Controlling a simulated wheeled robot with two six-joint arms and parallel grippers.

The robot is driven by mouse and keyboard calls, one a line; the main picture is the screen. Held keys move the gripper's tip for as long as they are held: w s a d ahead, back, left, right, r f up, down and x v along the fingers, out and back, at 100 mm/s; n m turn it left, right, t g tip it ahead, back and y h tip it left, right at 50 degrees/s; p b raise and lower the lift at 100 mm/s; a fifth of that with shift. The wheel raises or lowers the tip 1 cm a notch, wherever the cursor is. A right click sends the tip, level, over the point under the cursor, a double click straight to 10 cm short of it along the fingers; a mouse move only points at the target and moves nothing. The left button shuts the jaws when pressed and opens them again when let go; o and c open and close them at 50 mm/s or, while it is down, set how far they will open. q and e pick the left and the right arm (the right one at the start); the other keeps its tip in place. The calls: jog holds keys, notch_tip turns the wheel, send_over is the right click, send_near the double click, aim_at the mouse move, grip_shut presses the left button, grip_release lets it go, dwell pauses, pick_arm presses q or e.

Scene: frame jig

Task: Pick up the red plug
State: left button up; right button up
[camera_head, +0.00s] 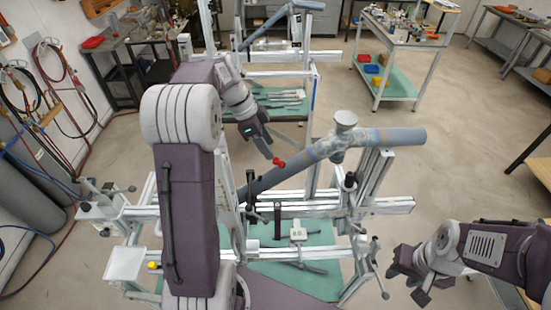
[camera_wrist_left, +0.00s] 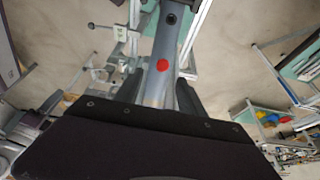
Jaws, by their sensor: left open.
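The red plug (camera_head: 279,162) sits on the upper side of the slanted grey-blue tube (camera_head: 300,160) in the jig. In the left wrist view the plug (camera_wrist_left: 163,65) is a red disc on the tube (camera_wrist_left: 166,45), just beyond and between my fingertips. My left gripper (camera_head: 268,150) is open and empty, pointing down at the tube close to the plug. Its two dark fingers (camera_wrist_left: 160,92) straddle the tube in the wrist view. Contact with the plug cannot be told. My right gripper (camera_head: 404,284) hangs low at the right, away from the plug, its fingers apart and empty.
The aluminium jig frame (camera_head: 395,205) with clamps surrounds the tube. A teal board (camera_head: 290,262) lies below. A trolley (camera_head: 395,45) with bins stands behind, with open floor to the right.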

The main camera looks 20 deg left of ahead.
aim_at(276, 160)
pick_arm(q)
jog(key=f+p, duration=0.1)
jog(key=f, duration=0.1)
jog(key=w+f+p, duration=0.1)
jog(key=f, duration=0.1)
jog(key=f+p, duration=0.1)
jog(key=f, duration=0.1)
jog(key=shift+w+d, duration=0.15)
jog(key=shift+d, duration=0.1)
jog(key=shift+d+f, duration=0.15)
jog(key=shift+d, duration=0.65)
jog(key=c, duration=0.4)
jog(key=shift+a, duration=0.25)
grip_shut()
pick_arm(e)
notch_tip(276, 160, up, 4)
jog(key=shift+w+f, duration=0.1)
jog(key=shift+w, duration=0.05)
